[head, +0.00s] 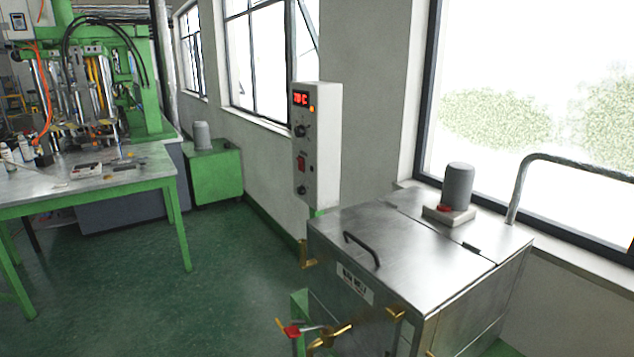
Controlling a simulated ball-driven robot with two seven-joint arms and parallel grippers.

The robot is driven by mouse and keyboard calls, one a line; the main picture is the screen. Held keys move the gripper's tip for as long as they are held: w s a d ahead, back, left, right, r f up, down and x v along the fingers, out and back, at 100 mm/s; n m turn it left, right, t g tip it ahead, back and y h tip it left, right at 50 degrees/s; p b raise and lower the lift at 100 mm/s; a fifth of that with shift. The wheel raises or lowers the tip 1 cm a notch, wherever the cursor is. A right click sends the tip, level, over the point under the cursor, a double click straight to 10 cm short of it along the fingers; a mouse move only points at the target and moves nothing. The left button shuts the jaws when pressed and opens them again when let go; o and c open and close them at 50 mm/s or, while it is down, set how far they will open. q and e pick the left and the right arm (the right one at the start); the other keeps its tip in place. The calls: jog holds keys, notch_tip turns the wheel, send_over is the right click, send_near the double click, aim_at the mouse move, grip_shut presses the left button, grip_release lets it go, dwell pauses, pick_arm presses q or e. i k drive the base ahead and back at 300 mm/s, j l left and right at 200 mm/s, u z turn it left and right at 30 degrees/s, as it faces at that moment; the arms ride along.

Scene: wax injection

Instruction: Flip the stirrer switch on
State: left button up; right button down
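A pale grey control box (321,145) stands upright on a green post beside the steel tank, right of centre in the head view. Its narrow front face carries a lit red display (300,98) at the top and a small orange lamp (312,108). A dark knob (300,130) sits below the display. A red switch (301,163) is lower on that face, with another dark knob (301,190) beneath it. The switch is too small to tell which way it is set. Neither of my grippers shows.
The steel tank (400,250) has a dark lid handle (362,250), a grey motor (458,187) on top and brass fittings with a red-handled valve (291,331) low in front. A green-framed table (90,185) and green machine stand left. Green floor (220,270) between is clear.

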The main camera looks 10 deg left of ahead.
aim_at(300, 160)
jog(key=j+z, duration=0.1)
jog(key=z, duration=0.25)
jog(key=i+j+z, duration=0.1)
jog(key=z, duration=0.2)
jog(key=i+j+z, duration=0.2)
jog(key=j, duration=0.45)
jog(key=i+j+z, duration=0.2)
jog(key=j, duration=0.45)
jog(key=j+z, duration=0.2)
jog(key=j, duration=1.1)
jog(key=i, duration=0.05)
